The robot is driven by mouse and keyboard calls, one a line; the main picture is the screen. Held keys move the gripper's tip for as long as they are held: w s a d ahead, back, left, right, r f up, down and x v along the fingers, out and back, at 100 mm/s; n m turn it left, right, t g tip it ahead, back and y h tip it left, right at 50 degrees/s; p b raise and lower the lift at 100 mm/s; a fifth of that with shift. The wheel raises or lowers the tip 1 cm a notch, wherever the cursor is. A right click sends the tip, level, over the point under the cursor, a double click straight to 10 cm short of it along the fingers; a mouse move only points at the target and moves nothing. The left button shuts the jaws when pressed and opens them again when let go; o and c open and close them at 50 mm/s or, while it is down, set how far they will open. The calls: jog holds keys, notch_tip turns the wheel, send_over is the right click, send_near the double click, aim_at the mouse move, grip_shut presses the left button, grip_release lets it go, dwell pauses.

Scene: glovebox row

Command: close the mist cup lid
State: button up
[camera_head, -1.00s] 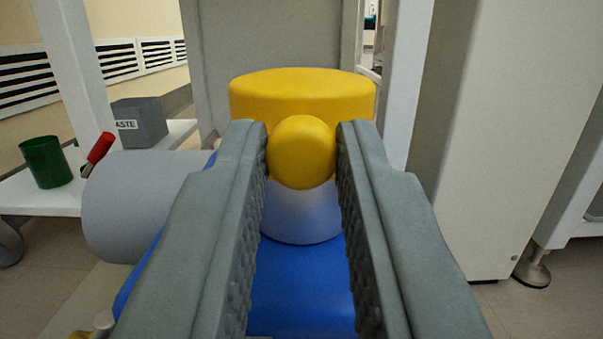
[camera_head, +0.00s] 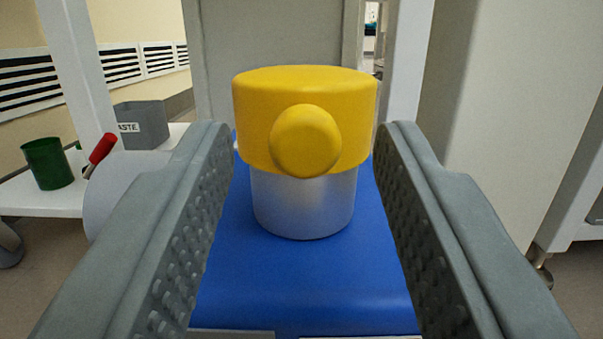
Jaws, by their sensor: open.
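The mist cup (camera_head: 304,208) is a silver metal cylinder standing upright on a blue surface (camera_head: 300,275). Its yellow lid (camera_head: 260,110) sits level on top of the cup, with no gap showing between them. A round yellow knob (camera_head: 305,141) sticks out from the lid's front, towards me. My gripper (camera_head: 305,150) is wide open, with one grey finger on each side of the lid and knob. Neither finger touches the lid or knob in this view. The back of the lid is hidden.
At the left, a white shelf (camera_head: 40,197) holds a dark green cup (camera_head: 47,164) and a grey waste box (camera_head: 143,124). A red-tipped handle (camera_head: 103,148) stands near them. A grey rounded body (camera_head: 103,205) is partly behind my left finger. A large pale cabinet (camera_head: 500,120) stands at the right.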

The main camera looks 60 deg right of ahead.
jog(key=v, duration=1.7)
jog(key=shift+a, duration=0.1)
